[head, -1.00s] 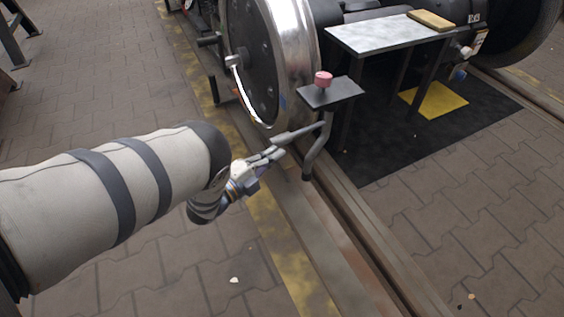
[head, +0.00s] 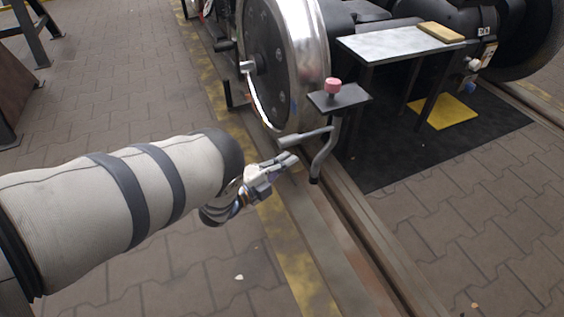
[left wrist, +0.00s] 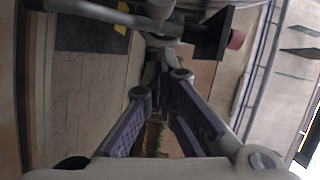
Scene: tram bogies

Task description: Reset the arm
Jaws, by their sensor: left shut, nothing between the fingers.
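My left gripper (head: 292,159) shows in the head view, just below a grey bent lever (head: 325,155) beside the rail. Its fingers are shut and empty. In the left wrist view my gripper (left wrist: 163,80) also shows, its purple-padded fingers converging. A small dark plate (head: 350,97) with a pink knob (head: 332,86) stands above the lever. The dark plate (left wrist: 212,38) and the pink knob (left wrist: 237,39) also show in the left wrist view. I cannot tell whether the fingertips touch the lever. My right gripper is in neither view.
A shiny bogie wheel (head: 300,75) stands on the rail behind the lever. A grey-topped table (head: 385,43) with a wooden block (head: 441,32) stands on a black mat (head: 395,170) at right. The paved floor (head: 100,100) at left is mostly clear.

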